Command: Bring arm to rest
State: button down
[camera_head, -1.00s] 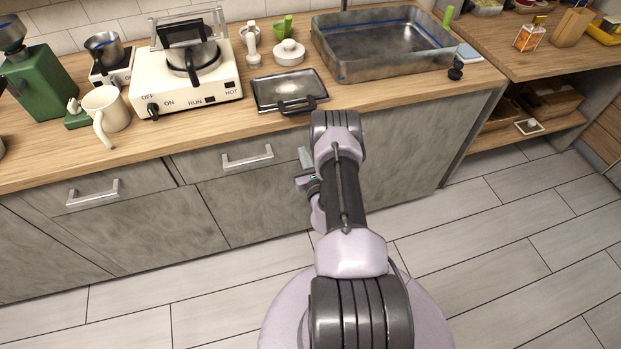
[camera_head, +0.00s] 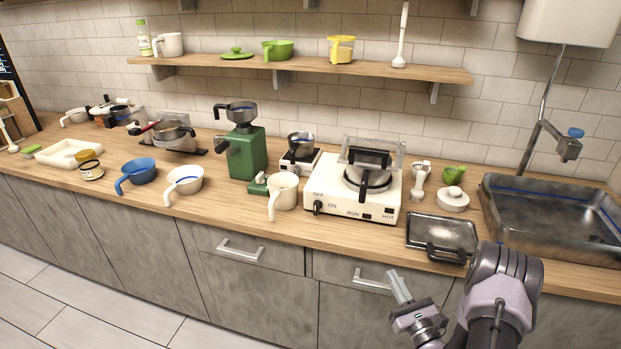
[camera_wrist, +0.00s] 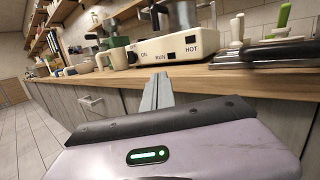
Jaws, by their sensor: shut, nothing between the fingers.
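My gripper (camera_head: 399,288) is in front of the counter's cabinet doors, below the counter edge, at the lower right of the head view. Its fingers are together with nothing between them. In the wrist view the closed fingers (camera_wrist: 156,92) point toward the counter front, below the white hot plate (camera_wrist: 165,49). My arm is folded, with its elbow close to the counter's front edge near the sink. My gripper touches nothing that I can see.
The wooden counter (camera_head: 330,232) carries a white hot plate (camera_head: 330,190), a green grinder (camera_head: 246,155), a white mug (camera_head: 284,192), a dark tray (camera_head: 432,232) and a metal sink (camera_head: 500,222). A drawer handle (camera_head: 371,282) is beside my gripper. Floor (camera_head: 90,310) is clear at lower left.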

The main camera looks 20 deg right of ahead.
jog(key=s+a+r+n+g+y, duration=0.1)
jog(key=a+r+n+g+y, duration=0.5)
jog(key=a+r, duration=0.4)
jog(key=a+r+n+g+y, duration=0.3)
jog(key=a+r+n+y, duration=0.45)
jog(key=a, duration=0.45)
jog(key=s+a+r+n+g+h+b, duration=0.15)
jog(key=s+a+r+n+g, duration=0.25)
jog(key=s+a+n+g, duration=0.6)
jog(key=s+n+h, duration=0.4)
jog(key=s+h, duration=0.3)
jog(key=s, duration=0.4)
jog(key=s+d+r+n+t+h, duration=0.2)
jog(key=d+n+t+h, duration=0.1)
jog(key=d+t+h, duration=0.1)
jog(key=shift+d+r+t, duration=0.15)
jog(key=shift+d+t, duration=0.35)
jog(key=shift+d, duration=0.2)
